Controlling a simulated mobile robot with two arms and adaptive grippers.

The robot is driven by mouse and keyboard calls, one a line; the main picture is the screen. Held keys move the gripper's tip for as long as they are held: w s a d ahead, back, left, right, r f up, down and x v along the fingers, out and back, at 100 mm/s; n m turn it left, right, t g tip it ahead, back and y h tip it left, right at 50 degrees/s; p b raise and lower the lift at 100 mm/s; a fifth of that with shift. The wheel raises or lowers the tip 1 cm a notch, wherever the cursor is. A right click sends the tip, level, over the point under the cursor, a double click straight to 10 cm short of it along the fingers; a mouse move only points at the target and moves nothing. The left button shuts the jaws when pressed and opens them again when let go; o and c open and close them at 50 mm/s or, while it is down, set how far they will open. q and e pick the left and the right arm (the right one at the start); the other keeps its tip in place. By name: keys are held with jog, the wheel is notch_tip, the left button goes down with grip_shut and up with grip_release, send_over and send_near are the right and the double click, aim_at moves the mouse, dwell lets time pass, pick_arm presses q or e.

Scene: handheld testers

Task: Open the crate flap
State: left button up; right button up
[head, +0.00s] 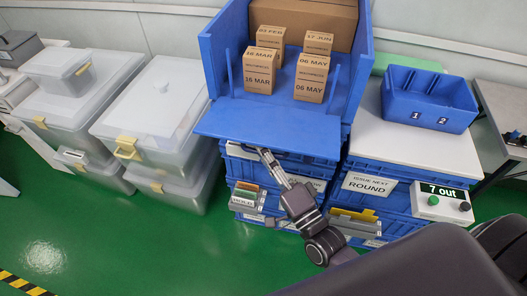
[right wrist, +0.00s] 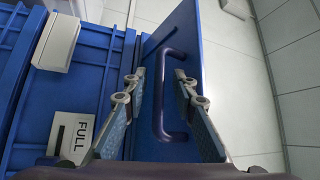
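The blue crate (head: 222,70) stands on a stack of blue crates, with its front open. Its flap (head: 268,130) is folded down and juts out forward from the crate's lower front edge. In the right wrist view the flap (right wrist: 187,30) is a blue panel with a dark bar handle (right wrist: 166,128). My right gripper (head: 264,154) is just below the flap's front edge. In the right wrist view its two fingers (right wrist: 158,82) are spread, with the handle between them. A clear gap shows on the handle's left; contact on the right cannot be told. My left gripper is not in view.
Several dated cartons (head: 311,77) and a larger cardboard box (head: 335,22) are inside the crate. A blue two-part bin (head: 428,98) stands on a white top (head: 395,140) at the right. Clear lidded tubs (head: 155,105) stand at the left. Green floor (head: 130,240) is free in front.

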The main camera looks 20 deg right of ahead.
jog(key=v, duration=1.2)
jog(key=shift+f, duration=0.1)
